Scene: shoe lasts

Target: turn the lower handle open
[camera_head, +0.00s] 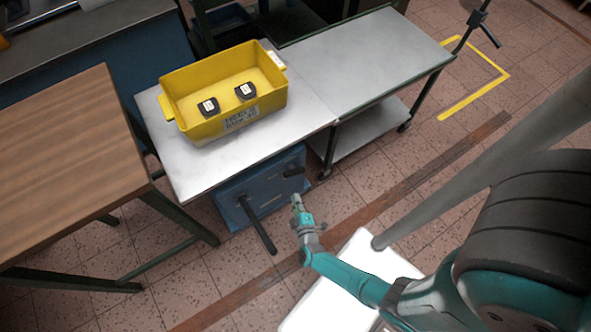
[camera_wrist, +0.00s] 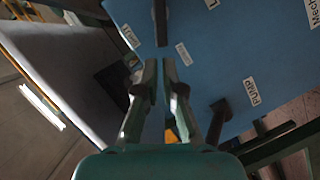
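A blue cabinet (camera_head: 232,212) under the metal table carries two dark handles on its front. One long dark handle (camera_head: 258,225) sticks out towards the lower right; a shorter one (camera_head: 294,171) sits near the cabinet's right edge. My gripper (camera_head: 297,202) is in front of the cabinet, just below the shorter handle and right of the long one. In the wrist view my gripper (camera_wrist: 160,66) points at the blue panel, its fingertips a narrow gap apart with nothing between. One dark handle (camera_wrist: 160,22) lies beyond the tips; another (camera_wrist: 219,113) is right of the fingers. I cannot tell which is lower.
A yellow bin (camera_head: 225,90) with two dark pieces inside stands on the metal table (camera_head: 365,60). A wooden table (camera_head: 65,160) is at the left. Labels such as PUMP (camera_wrist: 252,91) are on the panel. The tiled floor in front is mostly clear.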

